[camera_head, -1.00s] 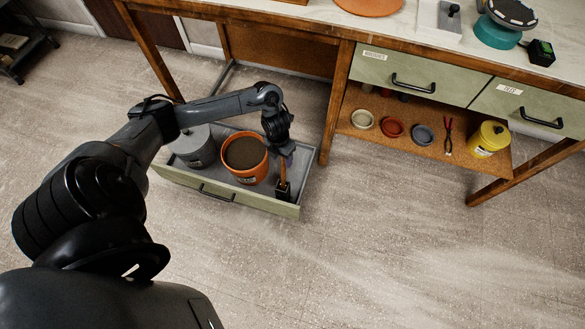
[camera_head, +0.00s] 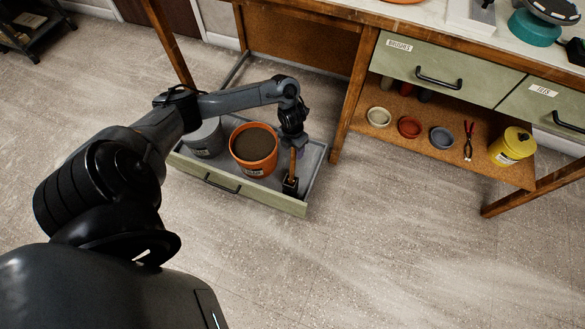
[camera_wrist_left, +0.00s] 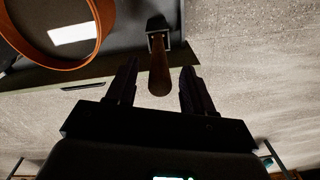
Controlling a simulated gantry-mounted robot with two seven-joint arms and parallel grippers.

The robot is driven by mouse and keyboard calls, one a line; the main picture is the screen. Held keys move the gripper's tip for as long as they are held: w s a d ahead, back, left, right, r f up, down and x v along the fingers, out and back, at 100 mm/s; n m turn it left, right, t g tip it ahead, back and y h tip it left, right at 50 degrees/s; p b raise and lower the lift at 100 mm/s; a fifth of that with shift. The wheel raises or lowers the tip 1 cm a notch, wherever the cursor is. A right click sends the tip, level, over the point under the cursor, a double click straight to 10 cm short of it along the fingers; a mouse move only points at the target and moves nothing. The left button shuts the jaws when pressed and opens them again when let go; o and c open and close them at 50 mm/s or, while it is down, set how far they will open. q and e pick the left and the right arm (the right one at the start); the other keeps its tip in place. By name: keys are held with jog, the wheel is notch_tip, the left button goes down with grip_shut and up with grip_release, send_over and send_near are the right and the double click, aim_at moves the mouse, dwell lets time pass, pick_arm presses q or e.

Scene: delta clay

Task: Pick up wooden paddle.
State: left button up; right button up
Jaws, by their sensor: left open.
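The wooden paddle (camera_head: 292,163) stands upright at the right end of the open drawer (camera_head: 255,197), its lower end in a small black holder (camera_head: 290,187). In the left wrist view its brown handle (camera_wrist_left: 159,76) points at the camera and lies between the two fingers, with a gap on both sides. My left gripper (camera_head: 295,146) is above the paddle and pointing down. In the wrist view the gripper (camera_wrist_left: 160,67) is open and holds nothing. My right gripper is not in view.
An orange pot (camera_head: 254,165) of dark material and a grey lidded bucket (camera_head: 203,139) share the drawer, left of the paddle. A table leg (camera_head: 352,105) stands just right of the drawer. Open floor (camera_head: 400,240) lies in front.

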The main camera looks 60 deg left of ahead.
aim_at(293, 153)
pick_arm(q)
jog(key=f, duration=0.1)
jog(key=f+b, duration=0.1)
jog(key=f, duration=0.1)
jog(key=shift+s+d+f, duration=0.1)
jog(key=shift+s, duration=0.1)
jog(key=shift+w, duration=0.1)
jog(key=shift+c, duration=0.3)
grip_shut()
jog(key=shift+r, duration=0.2)
